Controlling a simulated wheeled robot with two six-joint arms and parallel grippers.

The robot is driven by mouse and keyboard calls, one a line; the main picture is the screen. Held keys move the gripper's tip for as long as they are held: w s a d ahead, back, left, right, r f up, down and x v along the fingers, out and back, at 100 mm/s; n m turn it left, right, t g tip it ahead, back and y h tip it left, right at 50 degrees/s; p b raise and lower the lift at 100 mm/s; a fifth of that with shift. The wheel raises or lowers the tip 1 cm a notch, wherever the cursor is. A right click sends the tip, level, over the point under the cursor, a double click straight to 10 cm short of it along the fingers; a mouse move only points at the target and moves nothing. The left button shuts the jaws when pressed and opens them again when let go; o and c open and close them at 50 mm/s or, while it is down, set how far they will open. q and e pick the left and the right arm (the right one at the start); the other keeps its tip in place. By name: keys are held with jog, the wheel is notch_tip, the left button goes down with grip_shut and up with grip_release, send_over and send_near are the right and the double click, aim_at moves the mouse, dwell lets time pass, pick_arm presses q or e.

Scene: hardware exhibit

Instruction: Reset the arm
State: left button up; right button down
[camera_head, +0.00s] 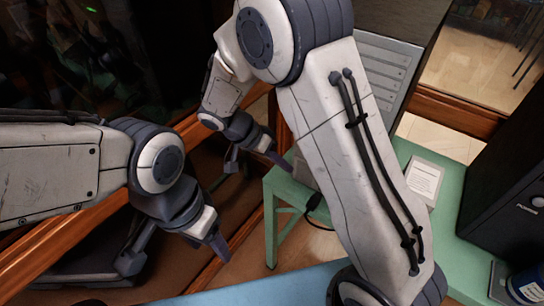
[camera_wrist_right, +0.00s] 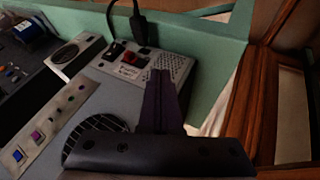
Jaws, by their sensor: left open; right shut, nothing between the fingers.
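My right arm rises through the middle of the head view and bends over at the top. Its gripper (camera_head: 277,160) points down to the right, near the left edge of the green table (camera_head: 430,215). In the right wrist view the right gripper (camera_wrist_right: 160,100) is shut with nothing visible in it, in front of a grey computer case back (camera_wrist_right: 62,125). My left arm comes in from the left.
A black computer case (camera_head: 512,180), white sign (camera_head: 424,183) and blue jar (camera_head: 527,285) stand at right. Wooden rails (camera_head: 455,110) and dark glass surround the table.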

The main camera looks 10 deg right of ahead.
jog(key=s+a+r+n+y, duration=0.3)
jog(key=s+n, duration=0.3)
jog(key=s, duration=0.1)
jog(key=s+a+r+n+y, duration=0.2)
jog(key=s+a+r+n, duration=0.1)
jog(key=s+n, duration=0.3)
jog(key=s+a+r+n+t+y, duration=0.1)
jog(key=s+a+r+n+y, duration=0.2)
jog(key=s+n, duration=0.3)
jog(key=shift+s+y+p, duration=0.3)
jog(key=shift+s+p, duration=0.15)
jog(key=shift+s, duration=0.4)
